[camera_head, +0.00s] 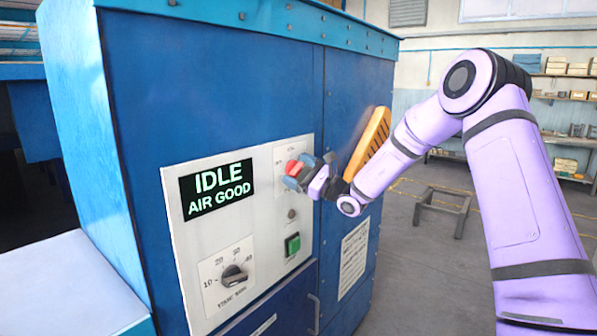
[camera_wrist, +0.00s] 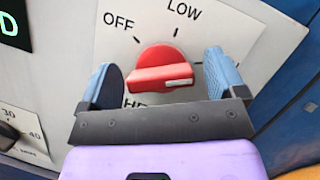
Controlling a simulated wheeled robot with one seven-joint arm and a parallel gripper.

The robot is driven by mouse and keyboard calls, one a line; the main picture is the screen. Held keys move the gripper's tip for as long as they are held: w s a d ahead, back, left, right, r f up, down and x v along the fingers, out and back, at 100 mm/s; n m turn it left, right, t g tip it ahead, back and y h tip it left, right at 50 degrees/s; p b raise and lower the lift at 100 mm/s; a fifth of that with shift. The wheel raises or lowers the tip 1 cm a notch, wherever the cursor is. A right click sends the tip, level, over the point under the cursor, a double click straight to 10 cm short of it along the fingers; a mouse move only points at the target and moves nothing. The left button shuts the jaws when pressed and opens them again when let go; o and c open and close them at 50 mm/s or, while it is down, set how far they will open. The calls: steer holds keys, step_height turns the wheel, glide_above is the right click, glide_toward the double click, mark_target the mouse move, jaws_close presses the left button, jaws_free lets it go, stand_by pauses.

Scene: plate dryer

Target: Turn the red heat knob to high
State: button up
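The red heat knob (camera_wrist: 160,68) sits on a white plate with OFF at its upper left and LOW above it. A white line on the right end of its grip bar points right, past the LOW tick, toward my right finger. Any label there is hidden by the finger; lettering below the knob is mostly covered. My gripper (camera_wrist: 165,80) is open, with one blue-padded finger on each side of the knob. Gaps show between fingers and knob, though whether the left one touches is hard to tell. In the head view the knob (camera_head: 292,168) is partly covered by my gripper (camera_head: 307,172).
The IDLE / AIR GOOD display (camera_head: 219,189), a black dial (camera_head: 234,275) and a green button (camera_head: 292,244) share the control panel. An orange handle (camera_head: 371,140) stands out from the blue cabinet near my forearm. Open floor lies to the right, with a low metal stand (camera_head: 443,207).

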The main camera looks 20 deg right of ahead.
steer(key=v, duration=1)
steer(key=shift+s+d+f, duration=0.2)
steer(key=shift+s+d, duration=0.05)
steer(key=shift+d, duration=0.05)
steer(key=shift+r, duration=0.1)
